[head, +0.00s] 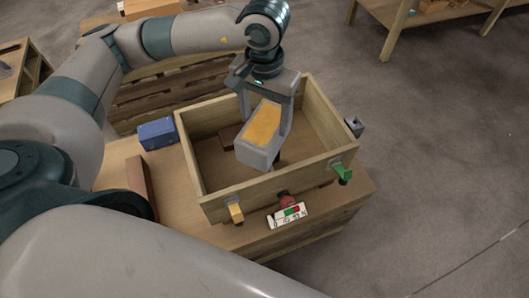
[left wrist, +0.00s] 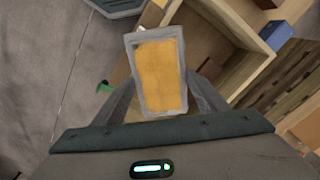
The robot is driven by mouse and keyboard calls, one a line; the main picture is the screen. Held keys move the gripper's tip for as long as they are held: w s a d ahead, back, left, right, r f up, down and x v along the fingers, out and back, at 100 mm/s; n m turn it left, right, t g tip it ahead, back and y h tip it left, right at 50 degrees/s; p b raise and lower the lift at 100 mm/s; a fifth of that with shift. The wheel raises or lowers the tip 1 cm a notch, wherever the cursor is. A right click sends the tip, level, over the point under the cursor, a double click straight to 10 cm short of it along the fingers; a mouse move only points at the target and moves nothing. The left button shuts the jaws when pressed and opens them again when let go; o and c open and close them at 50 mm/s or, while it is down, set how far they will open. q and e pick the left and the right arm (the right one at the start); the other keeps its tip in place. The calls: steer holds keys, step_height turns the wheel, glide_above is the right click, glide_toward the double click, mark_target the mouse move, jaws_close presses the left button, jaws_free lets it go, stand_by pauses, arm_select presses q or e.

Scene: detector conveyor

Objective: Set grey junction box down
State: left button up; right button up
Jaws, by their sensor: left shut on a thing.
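The grey junction box (head: 257,152), with an orange-yellow upper face, is held tilted over the open wooden crate (head: 220,207). My left gripper (head: 264,122) is shut on it, with one finger on each side. In the left wrist view the junction box (left wrist: 158,72) sits between the two fingers and part of the crate (left wrist: 222,28) shows behind it. The box's underside is hidden, and I cannot tell whether it touches the crate floor. My right gripper is not in view.
A brown block (head: 230,137) lies inside the crate. A blue box (head: 156,134) stands left of the crate, and a brown bar (head: 138,176) lies on the table.

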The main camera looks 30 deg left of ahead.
arm_select(q)
steer(key=shift+w, duration=0.1)
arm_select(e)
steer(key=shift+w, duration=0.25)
